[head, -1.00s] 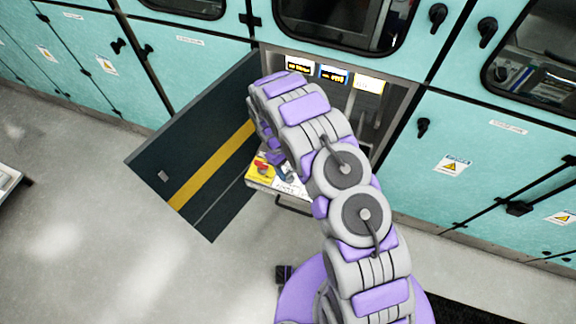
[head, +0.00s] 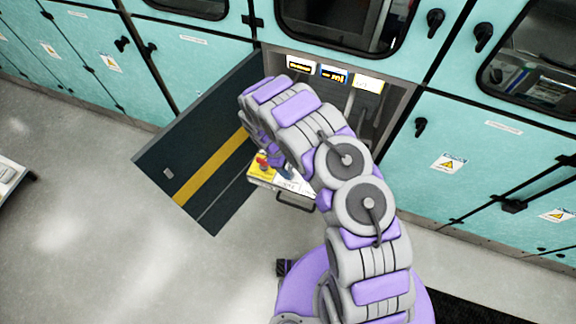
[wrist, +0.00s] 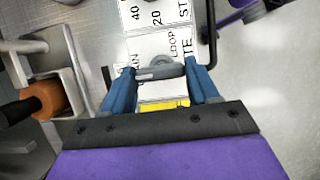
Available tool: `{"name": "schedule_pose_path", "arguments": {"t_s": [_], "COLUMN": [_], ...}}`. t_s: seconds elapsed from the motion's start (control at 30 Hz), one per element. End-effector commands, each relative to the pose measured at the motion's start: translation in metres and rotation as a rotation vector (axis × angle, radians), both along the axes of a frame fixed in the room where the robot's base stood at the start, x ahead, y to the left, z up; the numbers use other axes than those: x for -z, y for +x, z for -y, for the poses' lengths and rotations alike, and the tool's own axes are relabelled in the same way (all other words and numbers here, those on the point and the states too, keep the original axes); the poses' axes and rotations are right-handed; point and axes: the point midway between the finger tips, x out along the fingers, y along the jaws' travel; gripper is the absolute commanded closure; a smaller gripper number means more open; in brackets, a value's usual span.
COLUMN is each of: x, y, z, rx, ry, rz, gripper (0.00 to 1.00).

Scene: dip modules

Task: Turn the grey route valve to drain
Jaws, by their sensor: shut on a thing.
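The grey route valve (wrist: 157,73) shows in the wrist view as a grey handle lying across a white label plate. My gripper (wrist: 161,76) has its two blue fingers on either side of the handle, shut on it. The word LOOP is printed just above the handle's right half. Letters ending in "AIN" show at its left, partly covered by a finger. In the head view my arm hides most of the gripper and the valve handle. The panel's white and yellow top (head: 262,172) shows beside the arm, with a red knob (head: 262,161) on it.
An open dark cabinet door (head: 200,160) with a yellow stripe stands left of the arm. Small displays (head: 333,75) sit inside the cabinet opening. The wrist view shows an orange-brown cylindrical part (wrist: 48,101) at left. Grey floor is clear in front.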

Motion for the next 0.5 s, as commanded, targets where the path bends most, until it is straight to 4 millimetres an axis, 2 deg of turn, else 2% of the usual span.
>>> {"name": "schedule_pose_path", "arguments": {"t_s": [0.23, 0.27, 0.5], "x": [-0.0008, -0.0008, -0.0005], "y": [0.0019, 0.0019, 0.0010], "z": [-0.0012, -0.0013, -0.0002], "rx": [-0.003, -0.003, -0.002], "ry": [0.003, 0.003, 0.001], "rz": [0.004, 0.004, 0.002], "gripper": [0.71, 0.39, 0.16]}}
